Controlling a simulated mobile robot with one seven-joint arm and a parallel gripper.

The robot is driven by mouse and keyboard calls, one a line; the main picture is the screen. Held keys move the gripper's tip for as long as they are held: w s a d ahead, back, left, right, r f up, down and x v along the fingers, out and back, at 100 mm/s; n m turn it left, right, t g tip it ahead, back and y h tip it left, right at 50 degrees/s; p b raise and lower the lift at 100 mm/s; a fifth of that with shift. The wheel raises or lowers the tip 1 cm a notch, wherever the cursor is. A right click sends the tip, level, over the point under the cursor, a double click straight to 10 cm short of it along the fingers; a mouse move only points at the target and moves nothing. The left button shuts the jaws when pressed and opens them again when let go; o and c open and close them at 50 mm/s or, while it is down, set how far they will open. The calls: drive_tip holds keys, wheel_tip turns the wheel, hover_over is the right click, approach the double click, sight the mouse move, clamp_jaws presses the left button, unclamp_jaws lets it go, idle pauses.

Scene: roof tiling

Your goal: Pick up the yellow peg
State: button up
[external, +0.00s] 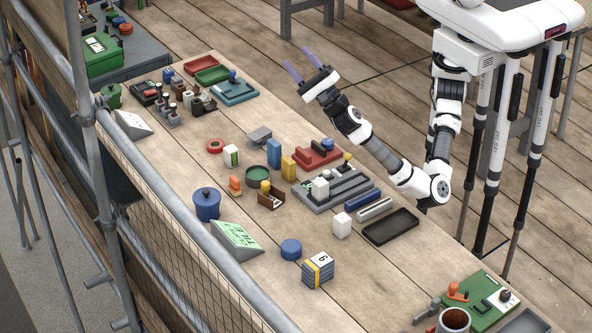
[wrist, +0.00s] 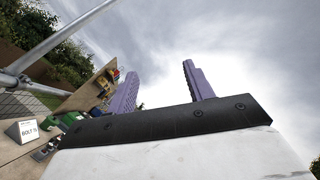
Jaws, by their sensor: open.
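Several yellow pieces stand on the long wooden table in the external view. One is a small round-topped yellow piece (external: 265,186) at the brown holder (external: 271,200). Another is a yellow block (external: 288,167) beside a blue block. I cannot tell for certain which is the yellow peg. My gripper (external: 300,62) is raised beyond the table's right edge, far from them, with its purple fingers apart and empty. In the wrist view its fingers (wrist: 160,70) stand against the sky; no yellow peg can be made out there.
A red block (external: 316,155), a blue block (external: 274,152), a white block (external: 341,225) and a black tray (external: 391,226) stand near the yellow pieces. A blue pot (external: 207,204) is to their left. Scaffold rails (external: 180,213) run along the table's left side.

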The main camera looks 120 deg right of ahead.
drive_tip(key=s+d+f+m+g+y+b, duration=0.1)
drive_tip(key=d+f+m+g, duration=0.35)
drive_tip(key=d+m, duration=0.2)
drive_tip(key=d+f+m+g+y+b, duration=0.1)
drive_tip(key=d+f+m+g+y, duration=0.1)
drive_tip(key=d+f+m+g, duration=0.35)
drive_tip(key=m+y+b, duration=0.5)
drive_tip(key=m+y, duration=1.7)
drive_tip(key=m, duration=0.1)
approach(266, 182)
drive_tip(key=shift+h, duration=0.3)
drive_tip(key=f, duration=0.1)
drive_tip(key=a+f, duration=0.1)
drive_tip(key=f, duration=0.3)
drive_tip(key=shift+w+a, duration=0.25)
drive_tip(key=shift+w, duration=0.05)
drive_tip(key=shift+w+d+f+p, duration=0.1)
drive_tip(key=shift+f+p, duration=0.25)
drive_tip(key=shift+f, duration=0.55)
drive_tip(key=shift+w+d+f+p, duration=0.15)
drive_tip(key=shift+f+p, duration=0.2)
drive_tip(key=shift+f, duration=0.6)
drive_tip(key=shift+w+d+f+p, duration=0.1)
drive_tip(key=shift+f+p, duration=0.25)
drive_tip(key=shift+f, duration=0.55)
drive_tip(key=c, duration=1.1)
